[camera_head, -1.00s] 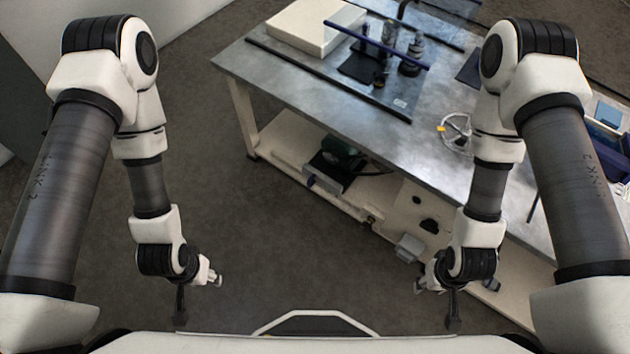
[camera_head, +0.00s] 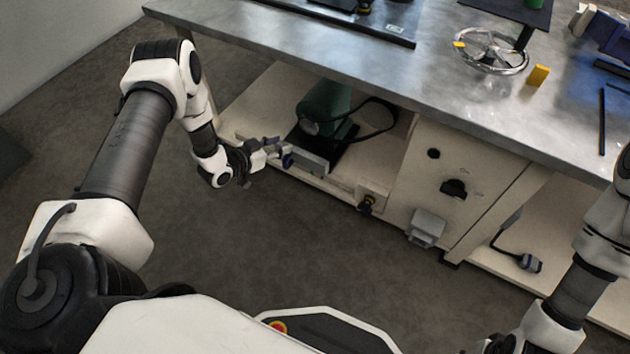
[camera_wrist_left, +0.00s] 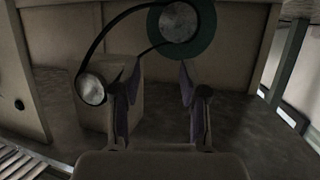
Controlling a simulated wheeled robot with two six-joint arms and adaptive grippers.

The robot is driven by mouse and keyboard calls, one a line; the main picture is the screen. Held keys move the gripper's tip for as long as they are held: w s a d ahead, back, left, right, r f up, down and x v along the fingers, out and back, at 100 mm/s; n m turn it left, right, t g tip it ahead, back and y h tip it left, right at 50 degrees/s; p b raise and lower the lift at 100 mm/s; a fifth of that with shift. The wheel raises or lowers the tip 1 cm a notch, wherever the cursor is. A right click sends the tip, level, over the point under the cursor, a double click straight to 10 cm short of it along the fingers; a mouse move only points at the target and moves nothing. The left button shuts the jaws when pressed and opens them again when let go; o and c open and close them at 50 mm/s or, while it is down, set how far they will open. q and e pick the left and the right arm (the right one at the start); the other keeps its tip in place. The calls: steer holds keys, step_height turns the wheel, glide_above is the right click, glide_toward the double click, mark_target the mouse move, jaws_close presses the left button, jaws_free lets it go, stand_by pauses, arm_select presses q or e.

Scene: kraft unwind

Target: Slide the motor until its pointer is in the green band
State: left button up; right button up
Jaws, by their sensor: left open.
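The motor (camera_head: 325,103) is a dark green cylinder on a black base on the bench's lower shelf, in the head view. A black belt loops beside it. A light plate (camera_head: 309,158) is at the front of the base, with a tiny green mark near its lower edge; I cannot make out the pointer. My left gripper (camera_head: 284,153) is just left of this plate; contact is unclear. The left wrist view shows its two fingers (camera_wrist_left: 160,105) apart with nothing visibly between them. That view also shows a belt around round pulleys. My right gripper is not visible.
The metal benchtop (camera_head: 400,70) overhangs the shelf. A handwheel (camera_head: 490,50) and a yellow block (camera_head: 538,75) are on top. A cabinet panel (camera_head: 455,170) with dark knobs stands right of the motor bay. Open floor lies in front.

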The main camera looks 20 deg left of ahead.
arm_select(q)
steer(key=b, duration=0.6)
glide_toward(284, 160)
steer(key=w+d+f, duration=0.1)
steer(key=w+f, duration=0.1)
steer(key=shift+n+y, duration=0.3)
steer(key=shift+y, duration=0.1)
steer(key=b+x, duration=0.4)
steer(key=x, duration=0.3)
steer(key=shift+d+f, duration=0.1)
steer(key=shift+f, duration=0.05)
steer(key=shift+w+d, duration=0.1)
steer(key=shift+w, duration=0.4)
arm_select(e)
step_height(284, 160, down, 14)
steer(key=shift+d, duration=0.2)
arm_select(q)
jaws_close()
